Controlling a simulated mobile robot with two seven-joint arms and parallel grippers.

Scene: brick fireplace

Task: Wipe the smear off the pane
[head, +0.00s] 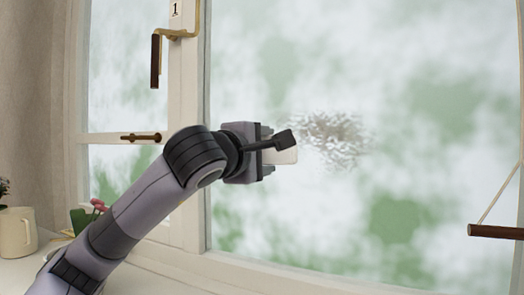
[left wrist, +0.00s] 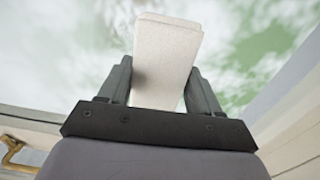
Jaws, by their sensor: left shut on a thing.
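A brown-grey smear (head: 335,138) shows on the large window pane (head: 300,220), at the middle of the head view. My left gripper (head: 272,150) reaches up from the lower left and is just left of the smear. It is shut on a pale, block-shaped wiper (left wrist: 167,50), which also shows at the fingertips in the head view (head: 286,156). The wiper's far end points toward the pane; I cannot tell whether it touches the glass. The smear cannot be made out in the left wrist view. My right gripper is not in view.
A white window frame with a brass and wood handle (head: 155,60) stands left of the pane. A cream mug (head: 17,232) and a pink flower (head: 98,205) are at the lower left. A wooden bar on a cord (head: 496,231) hangs at the right.

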